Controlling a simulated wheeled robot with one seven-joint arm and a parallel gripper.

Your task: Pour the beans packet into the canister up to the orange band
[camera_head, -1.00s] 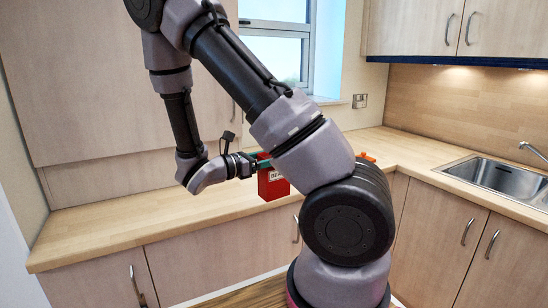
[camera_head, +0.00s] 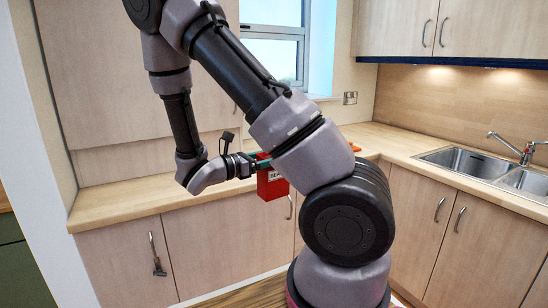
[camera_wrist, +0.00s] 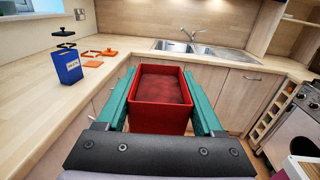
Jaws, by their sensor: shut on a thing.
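The beans packet is a red, open-topped box (camera_wrist: 162,118) held upright between the green fingers of my gripper (camera_wrist: 163,100). Its top shows a dull red-brown inside. In the head view the red packet (camera_head: 272,186), with partly hidden white lettering, is in my gripper (camera_head: 262,163) in front of the counter's edge. No canister is clear to me. Orange square outlines (camera_wrist: 93,64) lie on the counter, left of the packet in the wrist view, and may belong to a see-through container. An orange piece (camera_head: 355,148) shows behind my arm in the head view.
A blue labelled packet (camera_wrist: 68,68) stands on the left counter, with black flat pieces (camera_wrist: 65,46) behind it. A flat orange piece (camera_wrist: 110,53) lies further right. The sink (camera_head: 480,165) is in the right counter. Much of the left counter (camera_head: 120,200) is clear.

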